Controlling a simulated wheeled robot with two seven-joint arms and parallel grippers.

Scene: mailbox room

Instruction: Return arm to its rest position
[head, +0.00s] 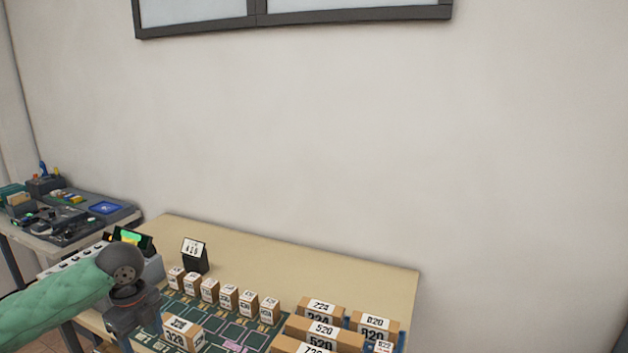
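My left arm (55,308), in a green padded sleeve with a dark grey wrist joint, comes in from the left in the head view. It reaches over the left front part of the table (340,267). My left gripper (133,318) is at the arm's end, beside the numbered boxes at the table's left. Its fingers do not show clearly, so I cannot tell whether it is open or holds anything. My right arm and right gripper are not in view.
Small numbered boxes (228,297) stand in a row by a green board (232,332). Larger boxes (320,328) stand at the right. A dark numbered block (195,256) stands behind the row. A side table (125,213) with devices is at left. The table's back right is clear.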

